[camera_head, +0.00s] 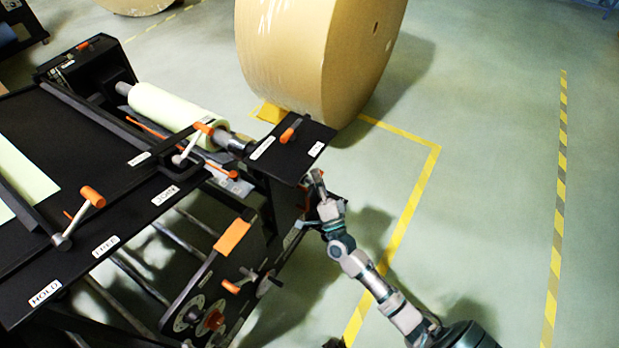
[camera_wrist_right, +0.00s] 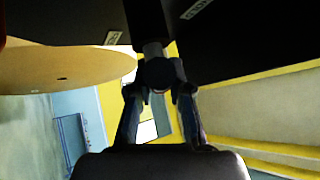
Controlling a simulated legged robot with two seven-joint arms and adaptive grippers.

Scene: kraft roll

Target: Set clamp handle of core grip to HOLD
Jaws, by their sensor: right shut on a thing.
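A black plate (camera_head: 300,165) at the end of the pale roll's core shaft bears a small orange-tipped handle (camera_head: 288,135) between two white labels, too small to read. The handle lies toward the upper part of the plate. My right gripper (camera_head: 317,190) is at the plate's near right corner, below its edge. In the right wrist view its fingers (camera_wrist_right: 160,95) are shut on a dark round knob (camera_wrist_right: 158,73) on a grey stem under a dark panel. Whether this knob is part of the orange-tipped handle cannot be told.
A larger orange lever (camera_head: 92,196) stands on the left bench, near labels HOLD (camera_head: 45,293), FREE (camera_head: 105,246) and JOIN (camera_head: 165,195). A huge kraft roll (camera_head: 290,60) stands behind the plate. Floor to the right is clear, with yellow tape (camera_head: 400,240).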

